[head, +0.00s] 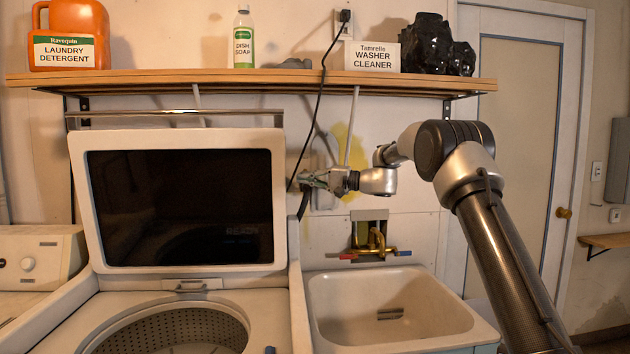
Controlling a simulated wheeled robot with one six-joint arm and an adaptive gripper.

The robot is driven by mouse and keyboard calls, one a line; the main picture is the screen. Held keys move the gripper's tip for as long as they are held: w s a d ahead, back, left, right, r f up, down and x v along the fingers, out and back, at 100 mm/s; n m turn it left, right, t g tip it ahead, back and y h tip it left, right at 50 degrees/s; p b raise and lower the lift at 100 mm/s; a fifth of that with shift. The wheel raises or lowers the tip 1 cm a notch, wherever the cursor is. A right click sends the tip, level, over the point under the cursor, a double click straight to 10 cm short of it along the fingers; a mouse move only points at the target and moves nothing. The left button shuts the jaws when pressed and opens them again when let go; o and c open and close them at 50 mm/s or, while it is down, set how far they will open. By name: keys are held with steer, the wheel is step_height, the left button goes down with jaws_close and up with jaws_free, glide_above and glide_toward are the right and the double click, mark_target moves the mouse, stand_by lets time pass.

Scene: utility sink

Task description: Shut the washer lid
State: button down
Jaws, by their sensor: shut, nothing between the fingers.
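The washer lid (180,200) stands open and nearly upright, a white frame around a dark glass panel. The washer (271,318) is below it at the lower left, with its round drum opening (170,330) uncovered. My gripper (304,181) is shut and empty, just right of the lid's right edge at about mid-height of the lid. It points left. I cannot tell whether its fingertips touch the lid or how far in depth they are from it.
A white sink (395,300) with brass taps (372,245) is below my arm. A wooden shelf (270,79) runs above the lid, bearing detergent (68,35), dish soap (243,38) and a washer cleaner box (372,57). A black cord (318,100) hangs near my gripper.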

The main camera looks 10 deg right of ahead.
steer(key=shift+s+a+f, duration=0.1)
steer(key=shift+s+a, duration=0.3)
steer(key=shift+a, duration=0.4)
steer(key=shift+s+a, duration=0.35)
steer(key=shift+a, duration=0.4)
steer(key=shift+s+a+f, duration=0.1)
steer(key=shift+s+a, duration=0.3)
steer(key=shift+a, duration=0.4)
steer(key=shift+s+r, duration=0.1)
steer(key=shift+s, duration=0.05)
